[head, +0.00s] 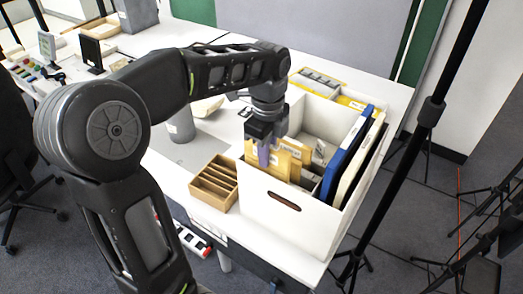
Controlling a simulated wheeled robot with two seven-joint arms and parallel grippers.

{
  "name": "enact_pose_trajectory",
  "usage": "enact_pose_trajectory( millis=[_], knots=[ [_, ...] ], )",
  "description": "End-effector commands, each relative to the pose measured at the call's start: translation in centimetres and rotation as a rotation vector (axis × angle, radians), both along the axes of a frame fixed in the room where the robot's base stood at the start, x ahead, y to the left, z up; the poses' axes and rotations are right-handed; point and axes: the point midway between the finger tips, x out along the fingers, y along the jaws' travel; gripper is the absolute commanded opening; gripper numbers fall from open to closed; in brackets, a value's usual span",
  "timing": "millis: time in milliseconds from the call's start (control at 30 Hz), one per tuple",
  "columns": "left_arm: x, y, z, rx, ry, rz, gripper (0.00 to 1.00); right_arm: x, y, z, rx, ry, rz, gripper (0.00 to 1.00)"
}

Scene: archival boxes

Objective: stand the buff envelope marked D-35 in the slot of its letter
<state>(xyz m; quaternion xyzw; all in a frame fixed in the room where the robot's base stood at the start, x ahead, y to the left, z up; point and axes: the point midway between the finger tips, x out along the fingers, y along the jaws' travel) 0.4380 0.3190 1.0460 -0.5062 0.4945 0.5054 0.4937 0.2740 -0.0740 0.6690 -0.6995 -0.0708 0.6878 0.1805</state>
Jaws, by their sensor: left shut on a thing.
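My left gripper (265,146) points down over the near left part of the white archival box (295,207). It is shut on a buff envelope (256,162), whose lower part goes down behind the box's near wall. I cannot read the marking on it. More buff envelopes (297,149) with pale labels stand upright just right of the gripper inside the box. The slot letters are too small to read, and the slot bottoms are hidden. My right gripper is not in view.
A blue folder (345,158) and pale folders stand along the box's right side. A wooden divided tray (215,184) sits left of the box, close to the table's front edge. A grey cylinder (181,126) stands farther left. A black stand pole (430,112) rises at right.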

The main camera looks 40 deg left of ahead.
Motion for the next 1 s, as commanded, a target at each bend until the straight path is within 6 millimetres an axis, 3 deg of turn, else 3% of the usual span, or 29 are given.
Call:
enact_pose_trajectory(
  millis=[767, 800, 1000],
  knots=[
    [0.18, -0.32, -0.51, 0.0, 0.0, 0.0, 0.0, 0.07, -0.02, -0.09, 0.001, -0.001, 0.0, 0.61],
    [0.18, -0.31, -0.5, 0.0, 0.0, 0.0, 0.15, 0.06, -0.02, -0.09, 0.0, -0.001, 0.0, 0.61],
    [0.18, -0.31, -0.5, 0.0, 0.0, 0.001, 0.31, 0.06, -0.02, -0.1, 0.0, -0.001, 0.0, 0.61]
  ],
)
